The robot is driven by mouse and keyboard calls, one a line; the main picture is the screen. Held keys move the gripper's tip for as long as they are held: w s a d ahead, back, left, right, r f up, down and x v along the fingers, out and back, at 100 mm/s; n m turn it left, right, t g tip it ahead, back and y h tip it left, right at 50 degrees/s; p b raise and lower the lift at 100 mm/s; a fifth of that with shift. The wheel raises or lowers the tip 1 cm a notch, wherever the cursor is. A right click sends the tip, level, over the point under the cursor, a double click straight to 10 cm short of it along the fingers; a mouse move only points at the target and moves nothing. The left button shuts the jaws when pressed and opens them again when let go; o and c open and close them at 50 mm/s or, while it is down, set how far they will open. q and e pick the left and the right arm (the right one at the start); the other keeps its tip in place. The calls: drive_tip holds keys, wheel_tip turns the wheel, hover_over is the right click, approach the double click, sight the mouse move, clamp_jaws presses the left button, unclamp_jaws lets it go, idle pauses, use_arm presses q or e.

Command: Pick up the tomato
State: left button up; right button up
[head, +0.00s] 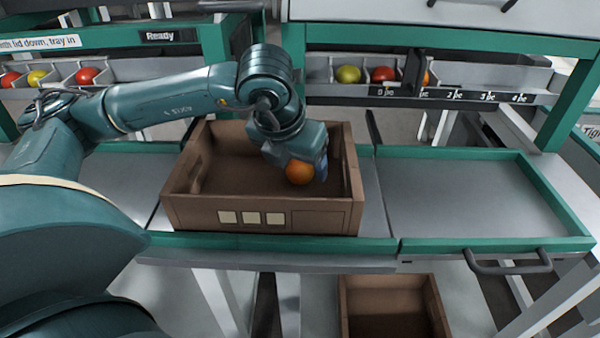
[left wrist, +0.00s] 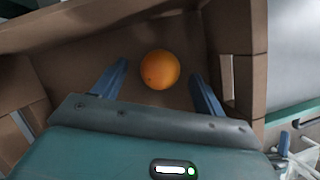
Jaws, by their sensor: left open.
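An orange tomato (head: 299,172) lies inside a brown crate (head: 190,212), toward its right side. The crate stands on the grey bench top. My left gripper (head: 308,167) reaches down into the crate at the tomato. In the left wrist view the tomato (left wrist: 160,69) shows between and just beyond the two blue fingers of my left gripper (left wrist: 158,85), with a gap on each side. The fingers are open and hold nothing. In the head view the gripper hides part of the crate floor. My right gripper is in neither view.
A green-edged grey tray (head: 470,195) to the right is empty. Another brown crate (head: 390,285) stands lower, under the bench. Behind, a rack holds red and yellow tomatoes in bins (head: 350,74). The crate walls stand close around the gripper.

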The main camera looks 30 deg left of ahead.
use_arm(q)
drive_tip(key=shift+w+f, duration=0.25)
drive_tip(key=shift+f, duration=0.4)
drive_tip(key=shift+c, duration=0.4)
drive_tip(key=c, duration=0.7)
drive_tip(key=shift+r, duration=0.1)
drive_tip(key=shift+c, duration=0.2)
